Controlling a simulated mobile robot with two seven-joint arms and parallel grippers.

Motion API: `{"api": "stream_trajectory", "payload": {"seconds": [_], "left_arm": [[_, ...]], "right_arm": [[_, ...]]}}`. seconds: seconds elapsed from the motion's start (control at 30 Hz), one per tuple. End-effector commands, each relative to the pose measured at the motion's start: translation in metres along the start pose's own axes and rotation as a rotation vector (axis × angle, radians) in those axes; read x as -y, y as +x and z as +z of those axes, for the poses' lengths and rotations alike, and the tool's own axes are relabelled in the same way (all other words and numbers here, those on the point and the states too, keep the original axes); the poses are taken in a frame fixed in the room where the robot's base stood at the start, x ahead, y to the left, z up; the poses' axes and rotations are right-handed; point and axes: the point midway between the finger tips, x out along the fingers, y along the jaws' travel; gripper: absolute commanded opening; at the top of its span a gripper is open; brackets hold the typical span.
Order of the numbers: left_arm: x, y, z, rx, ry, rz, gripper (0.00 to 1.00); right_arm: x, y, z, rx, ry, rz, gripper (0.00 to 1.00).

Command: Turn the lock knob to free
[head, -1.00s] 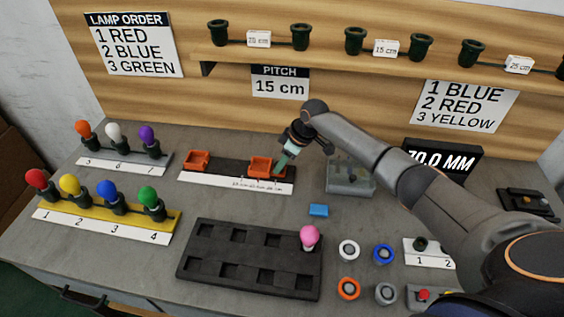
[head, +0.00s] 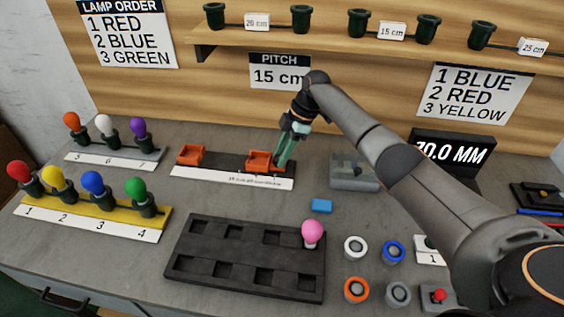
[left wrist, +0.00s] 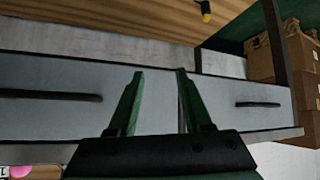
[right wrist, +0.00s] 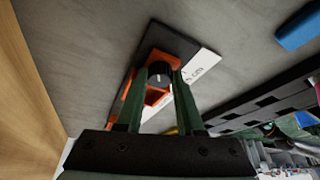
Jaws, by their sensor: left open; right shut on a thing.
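The lock knob (right wrist: 160,73) is a round black knob with a white pointer line, on the orange carriage (right wrist: 158,97) of the pitch rail. In the head view the right orange carriage (head: 259,158) sits on the dark rail above a white scale strip (head: 232,179). My right gripper (right wrist: 160,79) is shut on the knob, one finger on each side; in the head view the gripper (head: 280,163) stands at that carriage and hides the knob. A second orange carriage (head: 189,153) is at the rail's left end. My left gripper (left wrist: 159,72) is open and empty, facing drawer fronts.
A grey block fixture (head: 353,175) and a blue block (head: 321,206) stand right of the rail. A dark tray (head: 183,232) with a pink bulb (head: 313,232) is in front. Racks of coloured bulbs (head: 92,184) stand left. The shelf (head: 345,45) runs behind.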

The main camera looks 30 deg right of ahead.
Motion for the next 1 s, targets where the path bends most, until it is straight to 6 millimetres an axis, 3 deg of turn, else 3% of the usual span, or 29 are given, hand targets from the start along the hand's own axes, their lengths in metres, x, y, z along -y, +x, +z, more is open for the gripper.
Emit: {"api": "stream_trajectory", "payload": {"seconds": [0.3, 0.87, 0.9, 1.0], "left_arm": [[-0.0064, 0.0152, 0.0044, -0.004, 0.013, 0.022, 0.5], [-0.0028, 0.0127, 0.0132, 0.008, 0.011, 0.014, 0.5], [-0.0028, 0.0126, 0.0134, 0.008, 0.011, 0.014, 0.5], [-0.0028, 0.0127, 0.0132, 0.007, 0.011, 0.014, 0.5]], "right_arm": [[-0.0011, 0.0025, 0.0002, -0.001, -0.131, -0.056, 0.0], [-0.0011, 0.0006, -0.0003, 0.001, -0.163, -0.069, 0.0], [-0.0011, 0.0007, -0.0003, 0.001, -0.163, -0.069, 0.38], [-0.0012, 0.0006, -0.0003, 0.001, -0.162, -0.069, 0.49]]}}
